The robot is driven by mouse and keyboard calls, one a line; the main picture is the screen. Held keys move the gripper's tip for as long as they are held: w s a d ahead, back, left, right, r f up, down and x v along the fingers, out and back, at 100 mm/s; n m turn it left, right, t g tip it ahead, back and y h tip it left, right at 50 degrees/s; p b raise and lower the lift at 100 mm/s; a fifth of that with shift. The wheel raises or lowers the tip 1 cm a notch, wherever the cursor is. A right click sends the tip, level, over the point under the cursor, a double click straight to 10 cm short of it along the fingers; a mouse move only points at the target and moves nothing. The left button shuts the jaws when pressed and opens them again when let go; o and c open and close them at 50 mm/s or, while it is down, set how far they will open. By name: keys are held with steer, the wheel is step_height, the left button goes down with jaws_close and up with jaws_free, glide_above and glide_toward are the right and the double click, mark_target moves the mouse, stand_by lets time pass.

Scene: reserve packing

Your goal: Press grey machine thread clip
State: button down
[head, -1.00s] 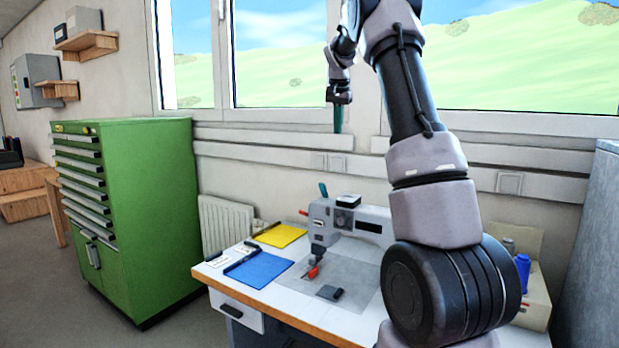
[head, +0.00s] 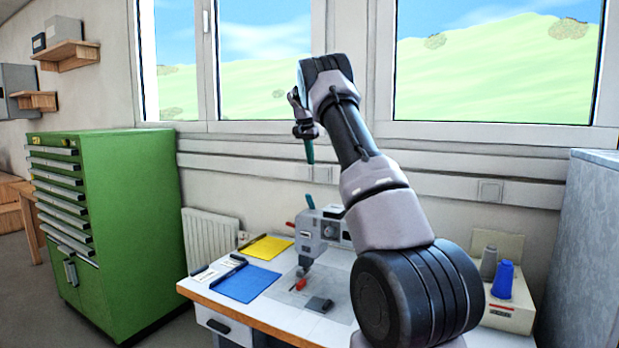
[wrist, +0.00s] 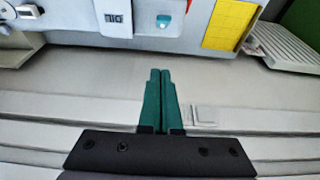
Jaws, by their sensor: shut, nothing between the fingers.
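The grey machine (head: 318,232) stands on the worktable, partly hidden behind my arm. Its top, with a dark display, a round knob and a teal lever, shows in the wrist view (wrist: 122,8). I cannot make out which part is the thread clip. A small red part (head: 298,285) is low at the machine's front. My gripper (head: 309,158) has teal fingers pointing down, well above the machine and in front of the wall and window. In the wrist view the fingers (wrist: 160,74) are together with nothing between them, apart from the machine.
A blue mat (head: 246,283) and a yellow mat (head: 265,248) lie left of the machine. A small dark block (head: 319,304) lies in front. A grey spool (head: 488,263) and blue spool (head: 503,279) stand at right. A green drawer cabinet (head: 145,215) stands left.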

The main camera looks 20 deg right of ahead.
mark_target(309, 195)
step_height(309, 195, down, 10)
steer(key=shift+d+f, duration=0.1)
steer(key=shift+f, duration=0.05)
steer(key=shift+s+f, duration=0.1)
steer(key=shift+f, duration=0.2)
steer(key=shift+s+a+f, duration=0.1)
steer(key=shift+s+a, duration=0.05)
steer(key=shift+a, duration=0.2)
steer(key=shift+a, duration=0.1)
steer(key=shift+s+a, duration=0.1)
steer(key=shift+s+a+f+t+h, duration=0.1)
steer(key=shift+t+h, duration=0.2)
steer(key=shift+h, duration=0.1)
